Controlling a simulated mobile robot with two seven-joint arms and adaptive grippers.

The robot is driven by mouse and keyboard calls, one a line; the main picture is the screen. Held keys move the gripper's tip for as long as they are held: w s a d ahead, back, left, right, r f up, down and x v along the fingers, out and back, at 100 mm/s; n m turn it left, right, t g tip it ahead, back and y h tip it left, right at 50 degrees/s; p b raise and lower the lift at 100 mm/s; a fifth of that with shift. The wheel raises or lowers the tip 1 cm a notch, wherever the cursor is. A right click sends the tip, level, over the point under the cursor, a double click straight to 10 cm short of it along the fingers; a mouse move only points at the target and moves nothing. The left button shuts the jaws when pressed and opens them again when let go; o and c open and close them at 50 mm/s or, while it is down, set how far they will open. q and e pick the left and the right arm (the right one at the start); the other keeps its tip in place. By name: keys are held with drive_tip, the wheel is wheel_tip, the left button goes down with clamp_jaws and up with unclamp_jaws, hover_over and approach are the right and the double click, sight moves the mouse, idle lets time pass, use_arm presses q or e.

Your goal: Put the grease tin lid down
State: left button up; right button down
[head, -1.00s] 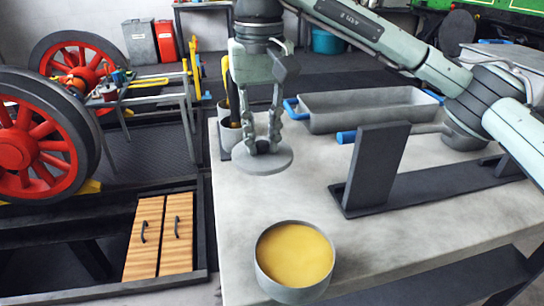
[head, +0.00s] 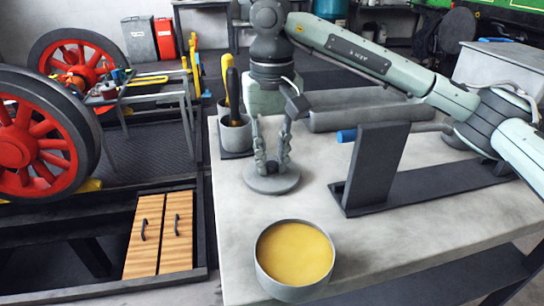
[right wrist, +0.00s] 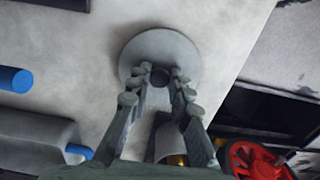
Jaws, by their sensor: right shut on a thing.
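The grease tin lid (head: 272,186) is a flat grey disc with a dark knob (right wrist: 160,77). It lies level at the bench top, touching or very nearly touching it; I cannot tell which. My right gripper (head: 271,166) points down with its fingers shut on the knob. The right wrist view shows the lid (right wrist: 158,43) beyond the fingertips. The open grease tin (head: 294,256), full of yellow grease, stands nearer at the bench's front left, apart from the lid. My left gripper is not in view.
The grey bench top (head: 240,212) is clear around the lid. A holder cup (head: 235,136) with handled tools stands behind it. A dark upright plate (head: 376,165) on a base stands to the right, with a blue-handled tool behind. A grey tray (head: 345,119) lies at the back.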

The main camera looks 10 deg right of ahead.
sight(272, 164)
drive_tip(key=c, duration=1.7)
unclamp_jaws()
drive_tip(key=o, duration=0.3)
drive_tip(key=shift+r, duration=0.65)
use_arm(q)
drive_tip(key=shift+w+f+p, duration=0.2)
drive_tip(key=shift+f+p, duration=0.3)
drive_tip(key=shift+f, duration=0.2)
use_arm(e)
wheel_tip(272, 164, up, 11)
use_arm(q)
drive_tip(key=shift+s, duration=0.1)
